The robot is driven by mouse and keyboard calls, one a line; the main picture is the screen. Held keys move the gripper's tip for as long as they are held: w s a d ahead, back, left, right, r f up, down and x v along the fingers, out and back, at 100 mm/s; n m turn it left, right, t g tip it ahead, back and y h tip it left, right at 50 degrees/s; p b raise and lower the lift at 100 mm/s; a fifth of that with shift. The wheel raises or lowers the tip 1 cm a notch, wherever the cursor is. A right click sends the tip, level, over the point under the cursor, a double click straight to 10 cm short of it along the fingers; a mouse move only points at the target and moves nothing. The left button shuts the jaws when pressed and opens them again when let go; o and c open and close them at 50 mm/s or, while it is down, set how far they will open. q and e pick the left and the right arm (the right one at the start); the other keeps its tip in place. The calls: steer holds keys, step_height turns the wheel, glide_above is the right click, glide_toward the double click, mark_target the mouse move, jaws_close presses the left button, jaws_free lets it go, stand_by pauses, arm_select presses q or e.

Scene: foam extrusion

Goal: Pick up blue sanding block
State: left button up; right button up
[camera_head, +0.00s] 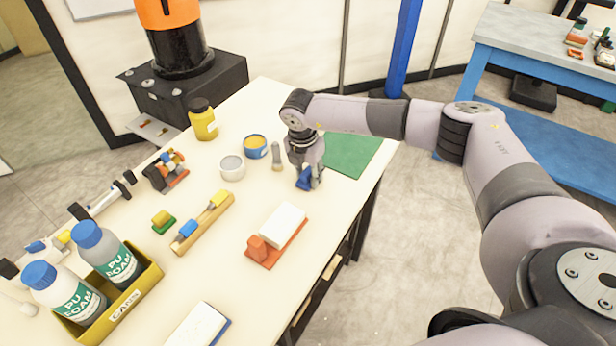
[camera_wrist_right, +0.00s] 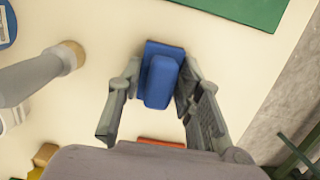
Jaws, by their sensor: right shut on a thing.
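The blue sanding block (camera_wrist_right: 160,82) is between the two fingers of my right gripper (camera_wrist_right: 155,100) in the right wrist view. In the head view the block (camera_head: 304,180) shows at the fingertips, and my right gripper (camera_head: 306,172) points down over the right side of the table. The right gripper is shut on the block. Whether the block touches the tabletop is hard to tell. My left gripper is not in view.
A green mat (camera_head: 352,152) lies just behind the right gripper. An orange tool with a white block (camera_head: 282,226) lies in front. A grey cylinder (camera_head: 277,156), a white cup (camera_head: 232,167) and a blue-and-yellow tin (camera_head: 255,146) stand to the left. The table's right edge is close.

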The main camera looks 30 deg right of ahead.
mark_target(308, 171)
steer(key=shift+r, duration=0.1)
step_height(308, 171, up, 20)
steer(key=b, duration=0.4)
steer(key=o, duration=0.6)
steer(key=c, duration=0.4)
